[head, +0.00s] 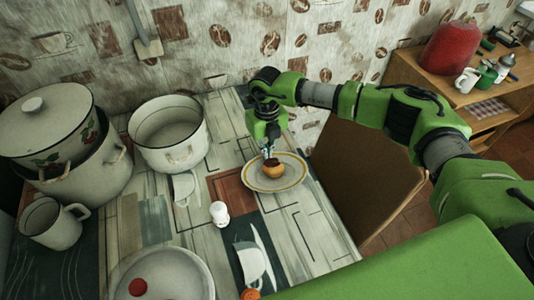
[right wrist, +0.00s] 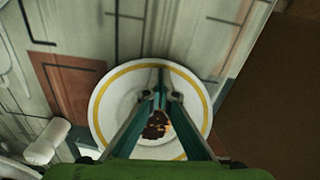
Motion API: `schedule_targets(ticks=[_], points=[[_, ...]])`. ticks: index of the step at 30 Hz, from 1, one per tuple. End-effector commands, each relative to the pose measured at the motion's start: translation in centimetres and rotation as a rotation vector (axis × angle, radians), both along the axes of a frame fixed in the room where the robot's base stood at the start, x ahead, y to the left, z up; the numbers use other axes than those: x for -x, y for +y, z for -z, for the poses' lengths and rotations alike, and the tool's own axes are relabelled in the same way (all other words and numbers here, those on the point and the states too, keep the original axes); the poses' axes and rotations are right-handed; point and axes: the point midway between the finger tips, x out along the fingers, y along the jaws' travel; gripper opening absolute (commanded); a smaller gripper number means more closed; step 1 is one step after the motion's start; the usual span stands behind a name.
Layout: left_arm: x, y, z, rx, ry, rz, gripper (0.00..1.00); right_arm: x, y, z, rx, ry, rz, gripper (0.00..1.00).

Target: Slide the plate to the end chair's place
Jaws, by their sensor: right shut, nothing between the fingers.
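The plate (head: 293,174) is white with a yellow band and lies flat on the table, near its right edge. A small round orange-and-brown food item (head: 272,171) sits on it. My right gripper (head: 268,154) is shut and empty, pointing down over the plate just behind the food; I cannot tell whether the tips touch the plate. In the right wrist view the plate (right wrist: 108,105) lies beneath the fingers (right wrist: 163,92), and the dark top of the food (right wrist: 157,126) shows between them. A brown panel (head: 370,178), perhaps the end chair, stands at the table's right. My left gripper is out of view.
Larger pots (head: 50,125) fill the far left. A wooden cabinet (head: 420,85) with a red container (head: 448,47) stands at the back right.

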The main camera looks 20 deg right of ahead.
Motion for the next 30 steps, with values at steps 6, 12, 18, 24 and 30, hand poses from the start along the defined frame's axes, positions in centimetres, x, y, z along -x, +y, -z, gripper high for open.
schedule_targets(ticks=[6, 12, 18, 24, 30], points=[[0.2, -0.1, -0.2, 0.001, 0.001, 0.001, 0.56, 0.1, -0.1, -0.2, 0.001, 0.003, 0.000, 0.00], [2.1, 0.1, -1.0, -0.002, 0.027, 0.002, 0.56, 0.1, 0.0, -1.5, 0.000, 0.002, 0.000, 0.00], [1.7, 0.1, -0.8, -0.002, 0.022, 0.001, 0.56, 0.0, 0.0, -2.7, -0.001, 0.000, 0.002, 0.00], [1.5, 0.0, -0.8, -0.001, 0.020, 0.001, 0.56, 0.0, 0.0, -6.6, 0.000, -0.003, -0.001, 0.00], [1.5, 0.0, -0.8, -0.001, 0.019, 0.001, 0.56, 0.1, 0.0, -10.5, 0.001, -0.002, 0.000, 0.00]])
